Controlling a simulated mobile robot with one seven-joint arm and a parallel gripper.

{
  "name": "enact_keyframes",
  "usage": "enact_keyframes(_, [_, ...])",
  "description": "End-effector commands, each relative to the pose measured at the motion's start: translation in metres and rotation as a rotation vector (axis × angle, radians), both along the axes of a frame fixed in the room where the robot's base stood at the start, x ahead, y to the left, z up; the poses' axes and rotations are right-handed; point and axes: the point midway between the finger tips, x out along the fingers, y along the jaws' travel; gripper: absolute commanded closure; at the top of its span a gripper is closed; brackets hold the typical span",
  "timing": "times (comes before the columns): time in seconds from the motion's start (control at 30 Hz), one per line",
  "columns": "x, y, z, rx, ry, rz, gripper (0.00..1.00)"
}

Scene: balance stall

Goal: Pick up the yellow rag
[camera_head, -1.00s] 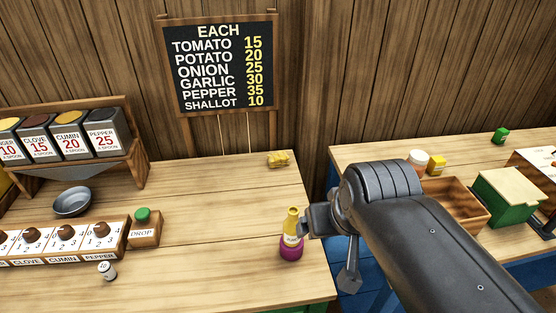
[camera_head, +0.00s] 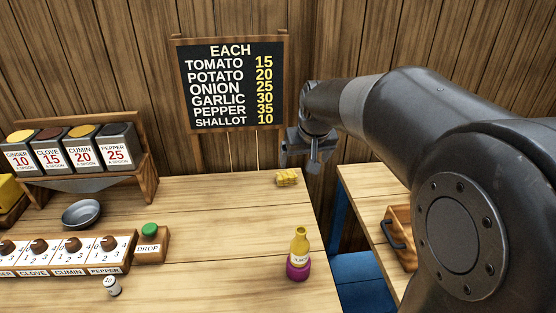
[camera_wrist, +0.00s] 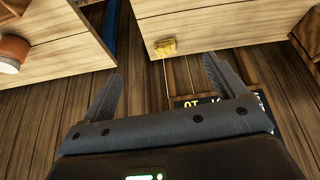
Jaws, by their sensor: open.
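The yellow rag (camera_head: 287,177) lies crumpled near the far right corner of the left wooden counter (camera_head: 215,215). My gripper (camera_head: 302,158) is in the air above and slightly to the right of the rag in the head view. In the wrist view, the rag (camera_wrist: 165,47) shows ahead of the two spread fingers of my gripper (camera_wrist: 163,88), near the counter's edge. The gripper is open with nothing between its fingers, and it is apart from the rag.
The price board (camera_head: 232,85) rises behind the rag. A gap separates this counter from the right one, which bears a wooden crate (camera_head: 399,238). The counter's middle is clear.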

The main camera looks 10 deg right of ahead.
Motion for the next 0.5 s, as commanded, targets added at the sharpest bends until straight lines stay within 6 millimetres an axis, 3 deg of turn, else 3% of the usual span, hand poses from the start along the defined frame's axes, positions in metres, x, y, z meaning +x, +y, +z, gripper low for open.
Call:
enact_keyframes(0.2, [0.076, 0.003, -0.038, 0.001, 0.021, 0.022, 0.11])
enact_keyframes(0.5, [0.163, 0.007, -0.106, 0.007, 0.039, 0.048, 0.11])
